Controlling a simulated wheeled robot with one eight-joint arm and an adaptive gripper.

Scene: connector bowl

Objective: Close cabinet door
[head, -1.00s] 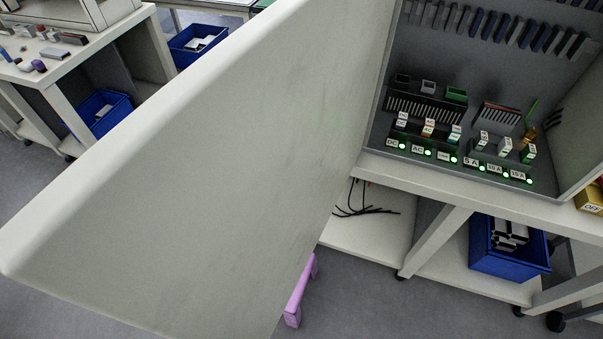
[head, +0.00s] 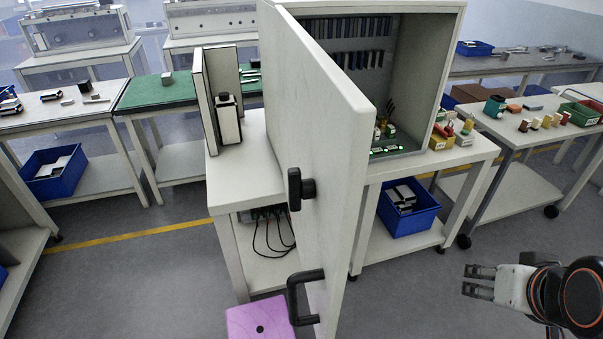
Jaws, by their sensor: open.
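The cabinet (head: 425,50) stands on a white table, with several connectors and small parts inside. The door's outer face carries a black knob or latch (head: 296,189) and a black handle (head: 296,300) lower down. My gripper (head: 480,281) is at the lower right, open and empty. It is well to the right of the door, apart from it and in front of the cabinet's opening side. The door hides the left part of the cabinet interior.
A purple stool (head: 259,318) stands on the floor left of the door. A blue bin (head: 408,212) sits on the table's lower shelf. Another table (head: 520,133) with small parts stands at right. Grey floor is clear between my gripper and the door.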

